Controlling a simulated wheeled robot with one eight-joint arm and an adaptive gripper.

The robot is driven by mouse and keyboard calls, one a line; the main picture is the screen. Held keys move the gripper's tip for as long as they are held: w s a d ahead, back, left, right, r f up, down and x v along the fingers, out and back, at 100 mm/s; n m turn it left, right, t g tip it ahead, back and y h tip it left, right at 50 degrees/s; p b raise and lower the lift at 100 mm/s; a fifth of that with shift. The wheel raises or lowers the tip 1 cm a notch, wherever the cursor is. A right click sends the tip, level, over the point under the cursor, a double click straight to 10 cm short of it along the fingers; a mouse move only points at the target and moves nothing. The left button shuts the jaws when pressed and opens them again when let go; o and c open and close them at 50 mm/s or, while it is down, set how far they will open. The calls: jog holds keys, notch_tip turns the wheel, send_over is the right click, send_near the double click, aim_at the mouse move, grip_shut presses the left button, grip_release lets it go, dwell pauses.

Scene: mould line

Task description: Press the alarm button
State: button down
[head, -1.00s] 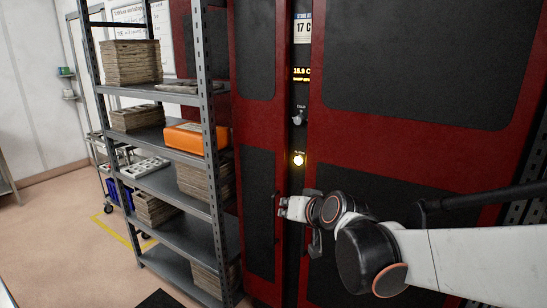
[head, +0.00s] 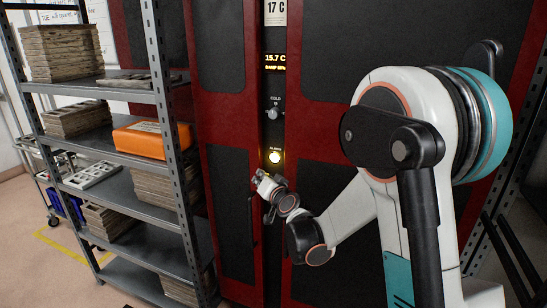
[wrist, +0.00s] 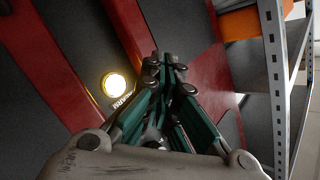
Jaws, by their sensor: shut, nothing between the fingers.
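The alarm button (head: 275,157) is a small round knob glowing yellow-white on the narrow black strip between red-framed dark panels. A label reading "ALARM" sits by it. In the wrist view the lit button (wrist: 114,86) is left of my fingers. My gripper (head: 257,178) is just below and slightly left of the button in the head view, apart from it as far as I can tell. In the wrist view my gripper (wrist: 162,60) has its fingers together and empty, beside the button. How far the fingertips are from the panel is hard to judge.
A cold knob (head: 272,113) and a display reading 15.7 C (head: 275,60) are above the button. A grey metal shelf (head: 180,150) with stacked brown slabs and an orange case (head: 150,138) stands close on the left. Vertical door handles flank the strip below the button.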

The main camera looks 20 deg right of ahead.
aim_at(275, 157)
jog(key=shift+w+d, duration=0.1)
dwell(0.3)
jog(key=shift+w+d, duration=0.85)
jog(key=shift+w, duration=0.3)
jog(key=shift+w+d, duration=0.85)
jog(key=shift+w, duration=0.3)
jog(key=shift+w+d, duration=0.85)
jog(key=shift+w, duration=0.3)
jog(key=shift+w+d, duration=0.1)
jog(key=shift+w+d, duration=0.15)
jog(key=shift+w, duration=0.1)
jog(key=shift+w+d, duration=0.25)
jog(key=shift+w, duration=0.05)
jog(key=shift+a, duration=0.1)
jog(key=shift+s+a, duration=0.4)
jog(key=shift+s, duration=0.3)
